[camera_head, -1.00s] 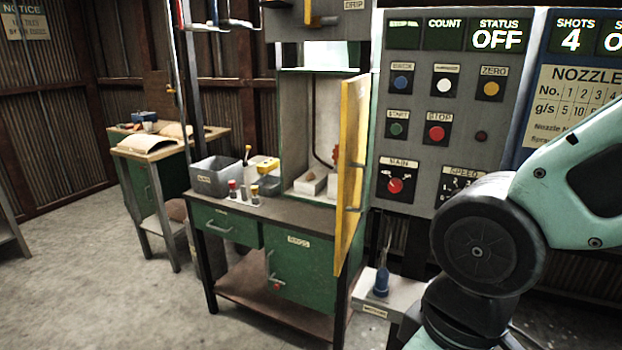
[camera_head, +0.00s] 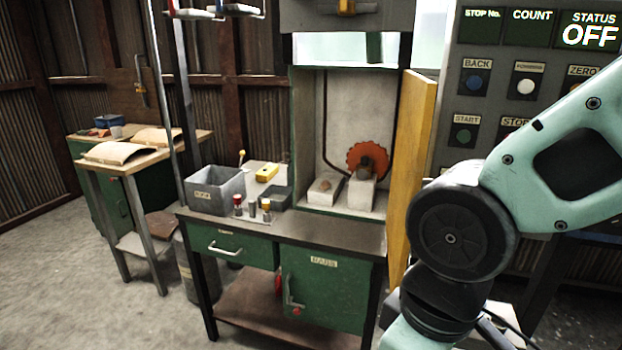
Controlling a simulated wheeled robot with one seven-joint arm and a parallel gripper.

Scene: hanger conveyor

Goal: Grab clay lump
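I cannot surely tell which thing is the clay lump. A small brownish lump (camera_head: 324,185) sits on a pale block inside the open green cabinet, left of an orange toothed disc (camera_head: 368,158). It is too small to identify for certain. My arm reaches across the right side of the view, but my gripper is out of the picture, so its state and any hold are hidden.
The green workbench (camera_head: 330,235) holds a grey bin (camera_head: 215,190), small bottles (camera_head: 252,209) and a yellow object (camera_head: 267,173). The yellow cabinet door (camera_head: 415,165) stands open beside my arm. A control panel (camera_head: 500,95) is at right. Floor at left is clear.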

